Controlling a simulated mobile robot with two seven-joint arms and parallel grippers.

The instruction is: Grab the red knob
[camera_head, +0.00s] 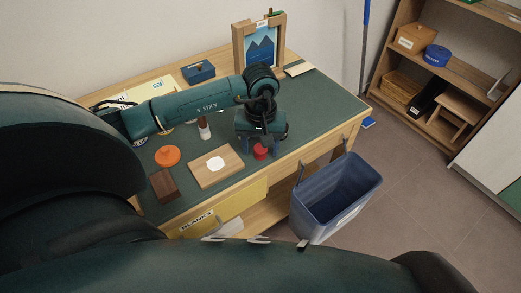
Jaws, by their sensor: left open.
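The red knob (260,152) is a small red round piece near the front edge of the green-topped desk. My left gripper (262,143) points down right at the knob, behind and above it in the picture. It is open, and its fingertips are small and partly hidden. I cannot tell whether they touch the knob or stand around it. My right gripper is out of view.
A wooden board (211,176) with a white patch, an orange disc (167,156) and a brown block (166,187) lie left of the knob. A picture frame (238,48) stands behind. A blue bin (338,190) hangs at the desk's front. The desk's right end is clear.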

